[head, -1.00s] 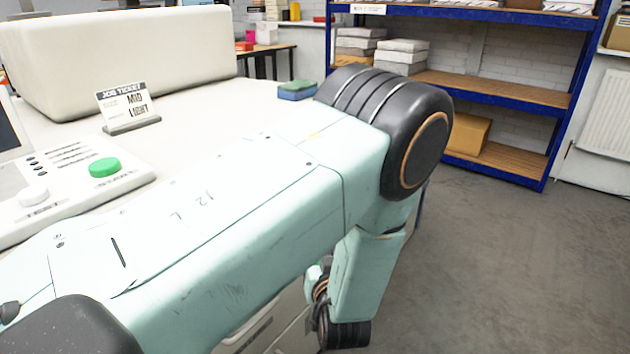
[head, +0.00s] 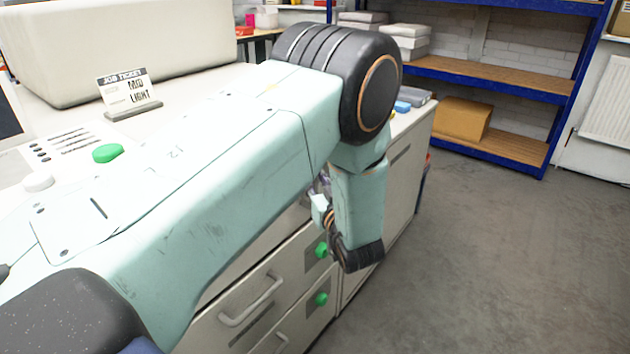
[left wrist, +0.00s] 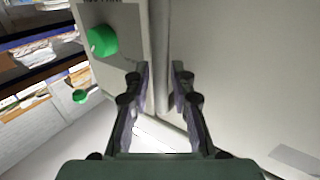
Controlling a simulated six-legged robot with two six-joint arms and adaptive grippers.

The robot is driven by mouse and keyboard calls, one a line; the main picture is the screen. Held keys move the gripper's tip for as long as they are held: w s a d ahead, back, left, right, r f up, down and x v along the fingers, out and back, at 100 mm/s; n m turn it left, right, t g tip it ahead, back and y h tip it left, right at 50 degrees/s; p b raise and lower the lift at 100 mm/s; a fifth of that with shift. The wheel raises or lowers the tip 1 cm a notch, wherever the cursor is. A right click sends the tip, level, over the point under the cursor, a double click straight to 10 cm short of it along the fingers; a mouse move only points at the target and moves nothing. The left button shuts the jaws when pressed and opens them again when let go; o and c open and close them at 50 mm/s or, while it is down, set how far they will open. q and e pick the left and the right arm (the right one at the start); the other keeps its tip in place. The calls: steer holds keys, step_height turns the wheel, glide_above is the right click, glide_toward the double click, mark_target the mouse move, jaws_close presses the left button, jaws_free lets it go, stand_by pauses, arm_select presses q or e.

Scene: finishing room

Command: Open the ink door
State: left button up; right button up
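The machine's front shows pale panels with a white bar handle (head: 250,300) and two green knobs, an upper one (head: 321,249) and a lower one (head: 321,299). I cannot tell which panel is the ink door; no label is readable. My left gripper (head: 321,205) hangs close to the front above the upper knob, partly hidden by its own arm. My right gripper is out of view.
A blue shelf rack (head: 490,75) with a cardboard box (head: 462,119) stands behind. The grey floor at right is clear.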

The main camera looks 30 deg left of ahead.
arm_select(q)
steer(key=shift+w+a+f, duration=0.1)
steer(key=shift+a, duration=0.15)
steer(key=shift+c, duration=0.2)
jaws_close()
stand_by(0.3)
